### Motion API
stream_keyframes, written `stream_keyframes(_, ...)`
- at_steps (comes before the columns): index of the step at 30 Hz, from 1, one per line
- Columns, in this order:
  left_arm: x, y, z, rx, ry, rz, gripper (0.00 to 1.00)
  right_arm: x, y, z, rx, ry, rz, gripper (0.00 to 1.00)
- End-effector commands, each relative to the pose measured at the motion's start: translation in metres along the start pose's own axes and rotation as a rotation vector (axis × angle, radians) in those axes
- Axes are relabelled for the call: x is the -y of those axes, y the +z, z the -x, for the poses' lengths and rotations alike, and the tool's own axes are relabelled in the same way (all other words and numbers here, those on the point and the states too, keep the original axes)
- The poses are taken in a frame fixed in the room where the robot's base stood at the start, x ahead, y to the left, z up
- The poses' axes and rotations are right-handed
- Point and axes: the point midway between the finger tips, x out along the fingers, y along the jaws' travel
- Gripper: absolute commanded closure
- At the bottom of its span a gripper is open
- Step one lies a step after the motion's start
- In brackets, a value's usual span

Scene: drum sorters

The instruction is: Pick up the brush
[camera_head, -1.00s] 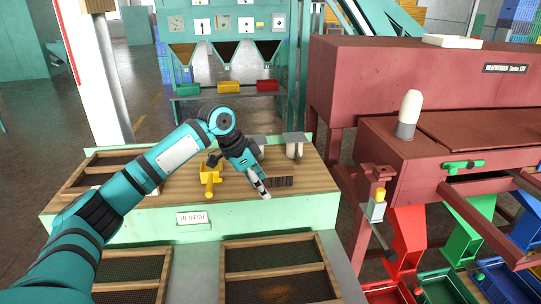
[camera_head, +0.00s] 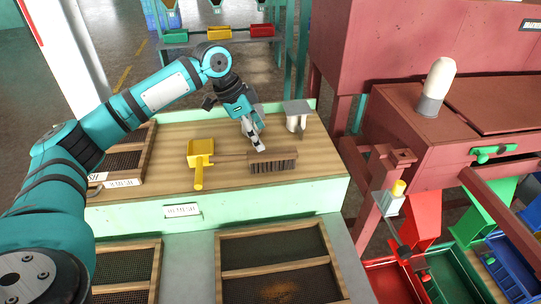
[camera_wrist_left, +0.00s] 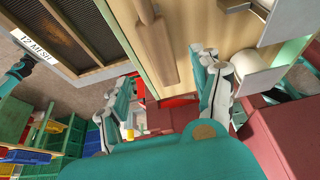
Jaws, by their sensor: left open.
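The brush (camera_head: 272,162) lies on the wooden top of the green bench, dark bristles toward the front and thin handle pointing left. My left gripper (camera_head: 256,142) is open, fingers pointing down, just behind and above the brush block in the head view. I cannot tell whether a fingertip touches it. In the left wrist view the brush's brown wooden back (camera_wrist_left: 164,65) shows between the two spread finger pads (camera_wrist_left: 168,92), with its handle running up out of frame. Nothing is held. My right gripper is out of view.
A yellow scoop (camera_head: 200,160) lies left of the brush, close to its handle. A white cylinder with a grey plate (camera_head: 297,118) stands right of my gripper. Sieve frames (camera_head: 125,160) lie at the bench's left. A red machine (camera_head: 430,150) stands to the right.

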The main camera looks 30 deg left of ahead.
Motion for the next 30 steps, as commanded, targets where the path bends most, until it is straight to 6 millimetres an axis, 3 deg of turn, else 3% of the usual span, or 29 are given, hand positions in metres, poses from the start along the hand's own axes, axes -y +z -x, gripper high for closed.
stream_keyframes(6,0.000,0.000,-0.036,0.002,0.002,0.001,0.35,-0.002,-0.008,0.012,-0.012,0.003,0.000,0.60)
stream_keyframes(14,-0.001,-0.001,-0.055,0.002,0.003,0.000,0.35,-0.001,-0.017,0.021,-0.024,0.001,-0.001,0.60)
stream_keyframes(21,-0.002,-0.001,-0.090,0.001,0.002,0.001,0.35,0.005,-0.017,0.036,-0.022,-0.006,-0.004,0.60)
stream_keyframes(30,-0.002,0.000,-0.099,0.000,0.000,0.000,0.35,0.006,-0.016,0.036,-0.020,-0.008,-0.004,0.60)
